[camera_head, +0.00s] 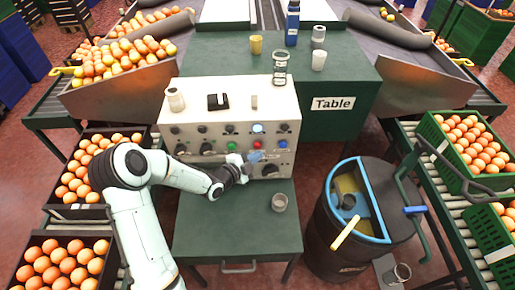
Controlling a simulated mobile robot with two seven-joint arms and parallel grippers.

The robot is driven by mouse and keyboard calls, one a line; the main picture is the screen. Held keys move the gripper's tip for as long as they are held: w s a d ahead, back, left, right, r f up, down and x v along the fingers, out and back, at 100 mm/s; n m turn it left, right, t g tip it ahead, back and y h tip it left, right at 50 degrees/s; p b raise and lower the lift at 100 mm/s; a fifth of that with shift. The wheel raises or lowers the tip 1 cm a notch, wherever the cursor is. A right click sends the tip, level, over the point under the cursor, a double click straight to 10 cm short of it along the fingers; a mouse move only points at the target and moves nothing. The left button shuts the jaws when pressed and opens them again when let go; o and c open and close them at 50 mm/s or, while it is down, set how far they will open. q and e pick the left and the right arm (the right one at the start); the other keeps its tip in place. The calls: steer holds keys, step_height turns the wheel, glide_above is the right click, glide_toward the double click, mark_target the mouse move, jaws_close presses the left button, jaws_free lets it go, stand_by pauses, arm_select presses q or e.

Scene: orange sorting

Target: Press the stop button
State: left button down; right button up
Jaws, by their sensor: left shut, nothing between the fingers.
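A pale control box (190,110) stands on a green table. Its front carries several knobs and coloured buttons, among them a green button (231,146), a red button (256,144) and a blue button (283,143). No stop label is readable at this size. The gripper and wrist hide part of the lower panel. My right gripper is out of view.
A small cup (279,202) stands on the low green table (230,232) before the box. A dark barrel (335,240) stands right; orange crates (75,215) flank both sides.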

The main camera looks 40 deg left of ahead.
arm_select(q)
steer(key=shift+s+d+b, duration=1.15)
steer(key=shift+s+d, duration=0.45)
steer(key=shift+s, duration=0.3)
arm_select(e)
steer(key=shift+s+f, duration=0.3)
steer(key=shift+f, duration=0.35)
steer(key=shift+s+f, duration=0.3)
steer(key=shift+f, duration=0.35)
